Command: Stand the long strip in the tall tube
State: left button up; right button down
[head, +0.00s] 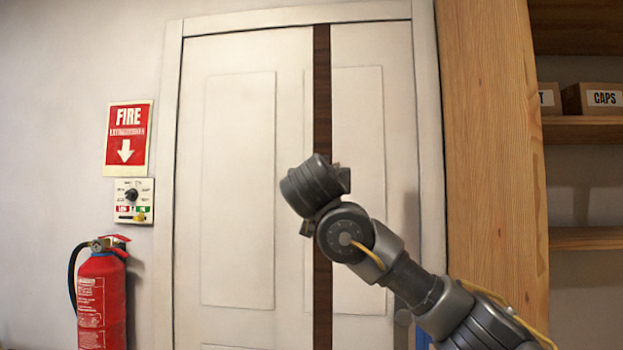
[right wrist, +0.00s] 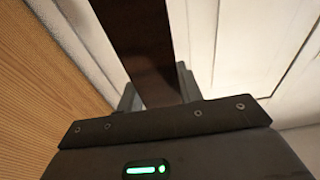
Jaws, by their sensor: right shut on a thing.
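The long strip (head: 322,90) is dark brown and stands upright in the head view, running from near the top of the door down past the bottom edge. My right gripper (right wrist: 158,88) is shut on the strip, which also shows between its fingers in the right wrist view (right wrist: 140,40). In the head view my right wrist covers part of the strip, and the fingers are mostly hidden behind it. The strip's lower end is out of view. I cannot make out the tall tube in either view. My left gripper is not in view.
A white panelled door (head: 240,190) stands behind the strip. A wooden post (head: 492,150) and shelves (head: 585,130) with boxes are at the right. A red fire extinguisher (head: 102,300) stands at the lower left, below a fire sign (head: 127,138) and a small control panel (head: 134,201).

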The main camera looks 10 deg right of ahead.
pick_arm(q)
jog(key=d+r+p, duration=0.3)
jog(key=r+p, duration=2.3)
pick_arm(e)
jog(key=s+d, duration=0.3)
jog(key=d, duration=0.7)
jog(key=s+d, duration=0.3)
jog(key=d, duration=0.7)
jog(key=s+d, duration=0.3)
jog(key=d, duration=0.7)
pick_arm(q)
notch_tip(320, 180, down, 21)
jog(key=b, duration=2.1)
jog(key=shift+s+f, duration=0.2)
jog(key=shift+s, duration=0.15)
pick_arm(e)
notch_tip(320, 180, down, 31)
jog(key=shift+w+a, duration=0.15)
jog(key=shift+a, duration=0.05)
